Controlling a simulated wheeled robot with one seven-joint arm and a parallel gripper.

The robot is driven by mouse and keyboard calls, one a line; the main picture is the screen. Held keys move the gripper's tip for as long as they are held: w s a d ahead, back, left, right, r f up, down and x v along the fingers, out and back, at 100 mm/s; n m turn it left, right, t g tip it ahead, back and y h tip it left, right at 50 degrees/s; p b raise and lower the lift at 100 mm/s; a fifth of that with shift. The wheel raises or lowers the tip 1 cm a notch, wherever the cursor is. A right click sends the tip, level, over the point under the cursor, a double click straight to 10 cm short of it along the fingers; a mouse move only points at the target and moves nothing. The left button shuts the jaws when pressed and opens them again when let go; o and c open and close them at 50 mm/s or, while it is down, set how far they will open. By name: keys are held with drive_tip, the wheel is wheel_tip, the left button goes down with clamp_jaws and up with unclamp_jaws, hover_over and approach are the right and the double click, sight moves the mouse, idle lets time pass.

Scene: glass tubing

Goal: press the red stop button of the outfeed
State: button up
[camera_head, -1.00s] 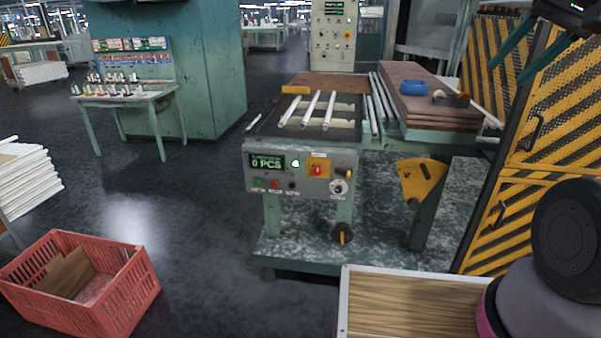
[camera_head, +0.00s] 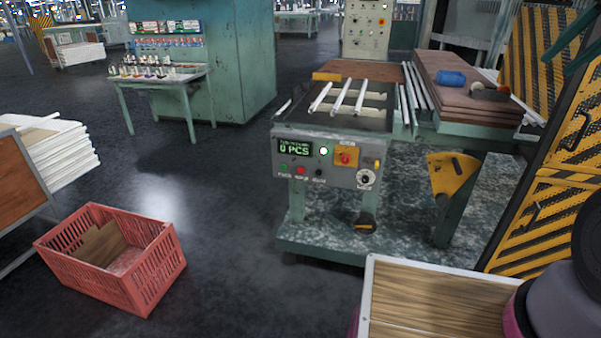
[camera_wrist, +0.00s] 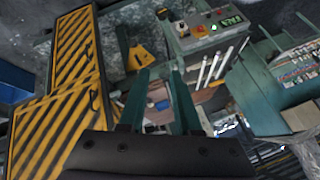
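The outfeed's grey control panel (camera_head: 328,160) faces me near the middle of the head view. A small red button (camera_head: 301,170) sits in its lower row, between a green button (camera_head: 284,168) and a black one (camera_head: 319,173). A separate larger red knob (camera_head: 345,157) sits on a yellow plate. The panel also shows rotated at the top of the wrist view (camera_wrist: 207,38). My gripper (camera_wrist: 160,73) is open and empty, its teal fingers apart, well away from the panel. In the head view only parts of the fingers show at the top right edge.
A red crate (camera_head: 112,259) stands on the floor at lower left. A wood-topped box with a white rim (camera_head: 370,287) is at the front right. A yellow-and-black striped guard (camera_head: 545,200) stands at right. Floor between crate and outfeed is clear.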

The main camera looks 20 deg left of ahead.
clamp_jaws()
idle(1.4)
